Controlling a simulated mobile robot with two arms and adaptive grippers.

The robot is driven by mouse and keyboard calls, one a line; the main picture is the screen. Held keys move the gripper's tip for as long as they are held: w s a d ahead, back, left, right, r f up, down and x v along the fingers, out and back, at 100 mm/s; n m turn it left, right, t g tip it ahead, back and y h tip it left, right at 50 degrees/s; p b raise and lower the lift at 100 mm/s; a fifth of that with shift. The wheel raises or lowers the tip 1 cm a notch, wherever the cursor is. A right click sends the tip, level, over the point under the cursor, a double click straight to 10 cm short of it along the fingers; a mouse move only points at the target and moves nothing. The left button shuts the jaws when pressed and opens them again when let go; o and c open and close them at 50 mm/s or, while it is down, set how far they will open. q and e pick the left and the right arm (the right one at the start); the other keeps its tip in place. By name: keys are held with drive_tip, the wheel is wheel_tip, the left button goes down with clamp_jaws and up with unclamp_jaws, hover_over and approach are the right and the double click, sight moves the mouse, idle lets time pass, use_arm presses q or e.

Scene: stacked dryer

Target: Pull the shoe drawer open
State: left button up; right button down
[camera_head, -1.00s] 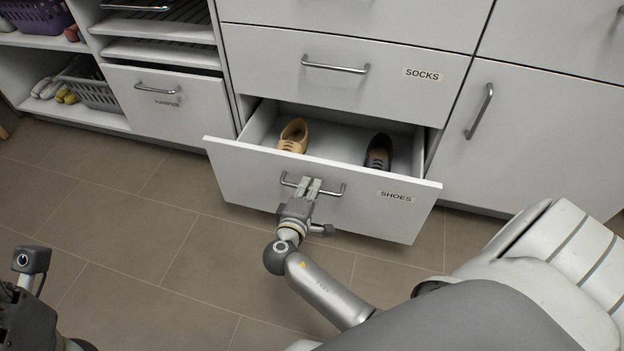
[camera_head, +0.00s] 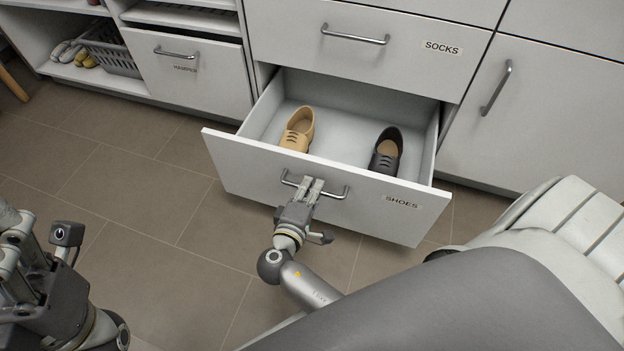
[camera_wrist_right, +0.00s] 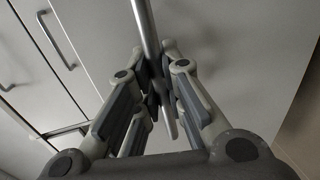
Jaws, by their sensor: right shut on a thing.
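The shoe drawer (camera_head: 250,165), a white front labelled SHOES, stands well out from the cabinet in the head view. A tan shoe (camera_head: 298,130) and a dark shoe (camera_head: 386,152) lie inside it. My right gripper (camera_head: 312,188) is shut on the drawer's metal bar handle (camera_head: 335,194), left of the label. In the right wrist view the handle (camera_wrist_right: 145,25) runs between the fingers of the gripper (camera_wrist_right: 157,88). My left gripper (camera_head: 50,270) is partly in view at the lower left, away from the drawer; its fingertips cannot be made out.
The closed SOCKS drawer (camera_head: 350,60) is above, and a closed cabinet door (camera_head: 540,110) is to the right. A closed hamper front (camera_head: 200,80) and a grey basket (camera_head: 115,50) on a shelf are to the left. The tiled floor (camera_head: 150,200) before the drawer is clear.

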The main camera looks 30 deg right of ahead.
drive_tip(key=c, duration=1.6)
unclamp_jaws()
drive_tip(key=shift+o, duration=0.4)
drive_tip(key=shift+s, duration=0.1)
drive_tip(key=v, duration=0.7)
drive_tip(key=shift+a, duration=0.2)
